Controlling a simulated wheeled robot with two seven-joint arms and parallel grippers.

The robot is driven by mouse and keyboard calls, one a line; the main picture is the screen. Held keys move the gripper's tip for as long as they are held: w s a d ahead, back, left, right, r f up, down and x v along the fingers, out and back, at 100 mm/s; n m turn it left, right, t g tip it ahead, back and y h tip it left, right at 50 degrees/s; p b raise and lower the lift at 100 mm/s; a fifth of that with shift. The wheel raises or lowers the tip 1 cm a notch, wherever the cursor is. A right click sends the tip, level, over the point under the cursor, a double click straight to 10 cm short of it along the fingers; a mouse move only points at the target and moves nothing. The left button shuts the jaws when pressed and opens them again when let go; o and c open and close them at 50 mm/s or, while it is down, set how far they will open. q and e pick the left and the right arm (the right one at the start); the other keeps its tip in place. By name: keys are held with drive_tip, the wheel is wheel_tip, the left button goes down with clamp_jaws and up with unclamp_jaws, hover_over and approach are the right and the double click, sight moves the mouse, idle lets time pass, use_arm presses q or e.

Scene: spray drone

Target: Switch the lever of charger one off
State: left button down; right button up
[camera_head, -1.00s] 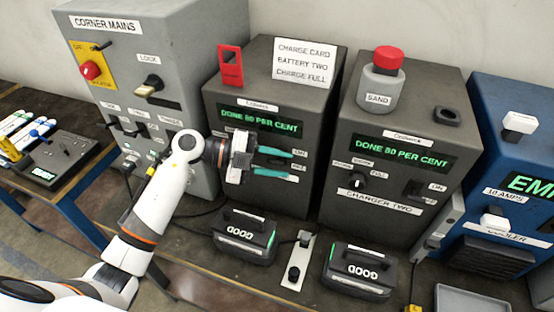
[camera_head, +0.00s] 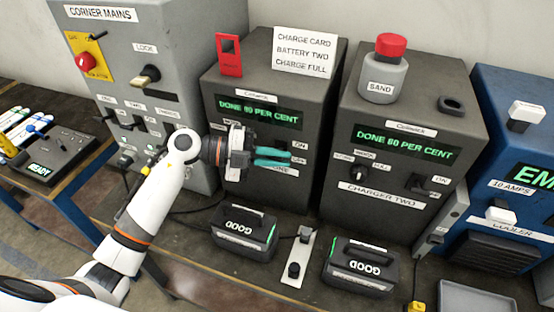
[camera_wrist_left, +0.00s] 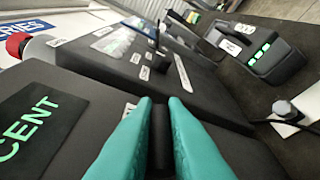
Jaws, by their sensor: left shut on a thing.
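Charger one (camera_head: 308,95) is the dark box left of centre, with a green display (camera_head: 258,111) that reads DONE and a per cent figure. My left gripper (camera_head: 289,158) is at the lower right of its front face. Its teal fingers are shut on a dark lever (camera_wrist_left: 160,140), which shows between them in the left wrist view. In the head view the fingers hide the lever and part of the labels around it, so its on or off position cannot be read. My right gripper is not in view.
Charger two (camera_head: 400,215) stands to the right, with a sand bottle (camera_head: 383,75) on top. Two batteries marked GOOD (camera_head: 245,232) (camera_head: 362,268) sit on the bench in front. The corner mains cabinet (camera_head: 190,50) is at left, close to my arm. A blue cooler (camera_head: 490,150) is at far right.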

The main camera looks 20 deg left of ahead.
use_arm(q)
drive_tip(key=shift+w+f+m+t+h+b, duration=0.1)
drive_tip(key=shift+f+m+t+h+b, duration=0.3)
drive_tip(key=shift+m+b, duration=1.35)
drive_tip(key=shift+s+f+m+t+h+b, duration=0.1)
drive_tip(key=shift+f+m+h+b, duration=0.55)
drive_tip(key=shift+b, duration=2)
drive_tip(key=shift+w+f+m+t+h+b, duration=0.1)
drive_tip(key=shift+f+m+t+h+b, duration=0.15)
drive_tip(key=shift+f+m+b, duration=1.4)
drive_tip(key=shift+r+n+b, duration=0.25)
drive_tip(key=shift+r+b, duration=0.35)
drive_tip(key=shift+r, duration=0.25)
drive_tip(key=c, duration=1.5)
unclamp_jaws()
drive_tip(key=shift+w, duration=0.1)
